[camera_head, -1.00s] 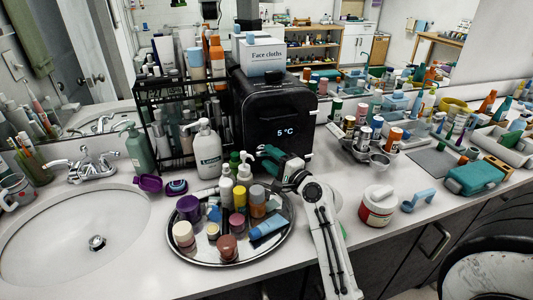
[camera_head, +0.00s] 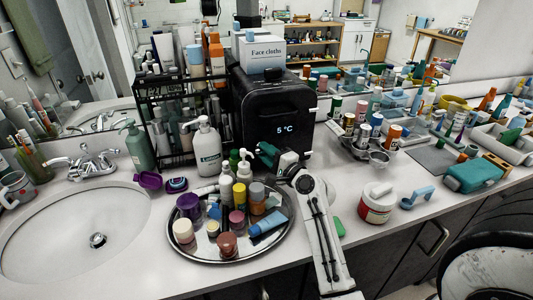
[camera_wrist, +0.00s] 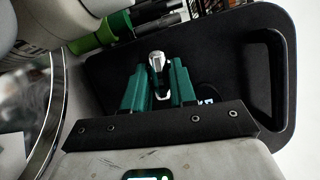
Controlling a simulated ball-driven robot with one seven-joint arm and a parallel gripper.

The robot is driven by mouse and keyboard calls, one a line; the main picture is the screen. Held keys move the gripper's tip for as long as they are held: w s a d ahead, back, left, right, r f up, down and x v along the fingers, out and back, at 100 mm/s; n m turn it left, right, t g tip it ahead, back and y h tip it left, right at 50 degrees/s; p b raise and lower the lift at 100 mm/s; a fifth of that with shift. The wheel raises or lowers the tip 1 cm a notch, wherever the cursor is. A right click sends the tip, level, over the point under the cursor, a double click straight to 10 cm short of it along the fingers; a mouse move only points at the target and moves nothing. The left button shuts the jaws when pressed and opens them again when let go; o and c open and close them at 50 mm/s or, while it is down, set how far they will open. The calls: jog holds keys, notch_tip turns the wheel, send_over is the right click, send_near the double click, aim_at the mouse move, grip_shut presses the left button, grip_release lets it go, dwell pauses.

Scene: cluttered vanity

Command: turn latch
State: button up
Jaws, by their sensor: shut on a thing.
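The latch (camera_wrist: 157,66) is a small silver knob on the black face of the mini fridge (camera_head: 278,105), which has a "5 °C" display. The fridge also fills much of the wrist view (camera_wrist: 215,55). My gripper (camera_wrist: 157,82) has green fingers, one on each side of the latch, and is shut on it. In the head view my gripper (camera_head: 264,152) is at the lower front of the fridge, and it hides the latch there. The fridge door looks closed.
A round metal tray (camera_head: 215,257) crowded with bottles and jars stands close left of my arm. A white pump bottle (camera_head: 208,152) is beside the fridge. A red-and-white jar (camera_head: 377,205) and a blue holder (camera_head: 418,197) are to the right.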

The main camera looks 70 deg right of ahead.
jog(key=shift+r+n+p, duration=0.15)
jog(key=shift+n+p, duration=0.2)
jog(key=shift+n, duration=0.05)
grip_shut()
jog(key=shift+n+g, duration=0.3)
jog(key=o, duration=0.9)
grip_release()
jog(key=shift+c, duration=0.2)
jog(key=b+v, duration=0.1)
jog(key=v, duration=0.9)
jog(key=shift+s+b, duration=0.35)
jog(key=shift+b, duration=0.05)
jog(key=shift+a, duration=0.15)
